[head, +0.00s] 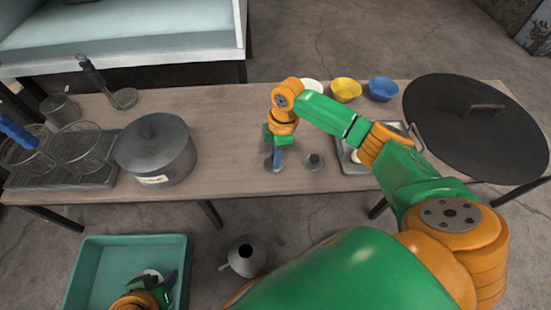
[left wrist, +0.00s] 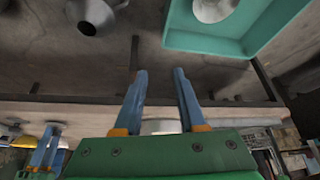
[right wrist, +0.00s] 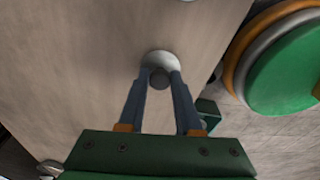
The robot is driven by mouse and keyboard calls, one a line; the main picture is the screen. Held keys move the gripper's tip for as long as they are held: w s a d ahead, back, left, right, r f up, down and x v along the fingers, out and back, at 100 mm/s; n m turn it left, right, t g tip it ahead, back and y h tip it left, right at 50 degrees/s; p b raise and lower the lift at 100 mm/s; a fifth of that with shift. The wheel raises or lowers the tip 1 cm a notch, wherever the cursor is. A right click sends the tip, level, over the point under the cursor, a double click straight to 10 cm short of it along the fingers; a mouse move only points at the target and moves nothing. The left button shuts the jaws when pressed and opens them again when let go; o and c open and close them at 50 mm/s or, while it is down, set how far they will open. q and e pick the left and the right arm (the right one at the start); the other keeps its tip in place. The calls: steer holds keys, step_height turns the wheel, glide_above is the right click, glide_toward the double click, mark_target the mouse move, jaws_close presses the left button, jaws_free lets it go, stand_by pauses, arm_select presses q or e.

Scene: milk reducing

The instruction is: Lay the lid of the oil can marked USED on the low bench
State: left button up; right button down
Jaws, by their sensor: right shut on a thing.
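My right gripper (head: 276,160) is shut on the knob of a small round grey lid (head: 273,168). The lid also shows between the fingertips in the right wrist view (right wrist: 160,60), at or just above the low bench (head: 225,130); I cannot tell if it touches. A similar knobbed lid (head: 314,162) lies on the bench to its right. A grey oil can (head: 245,258) with a spout stands open on the floor in front of the bench; no marking is readable. My left gripper (left wrist: 160,72) is open and empty; in the head view it is over the teal tub, its fingers partly hidden.
The teal tub (head: 90,270) on the floor holds a pale round thing, partly hidden. A lidded pot (head: 155,150) and a rack with strainers (head: 65,175) stand at the bench's left. Yellow (head: 346,89) and blue bowls (head: 383,88) and a large black lid (head: 470,130) lie right.

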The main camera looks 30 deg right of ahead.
arm_select(q)
steer(key=shift+w+d+r+t, duration=0.2)
steer(key=shift+w+r+t, duration=0.25)
steer(key=shift+w, duration=0.3)
steer(key=shift+w+d+r+t, duration=0.2)
steer(key=shift+w+r+t, duration=0.2)
steer(key=shift+w, duration=0.35)
arm_select(e)
steer(key=shift+f, duration=0.3)
steer(key=shift+f, duration=0.1)
arm_select(q)
steer(key=shift+h, duration=0.3)
arm_select(e)
steer(key=c, duration=0.6)
jaws_free()
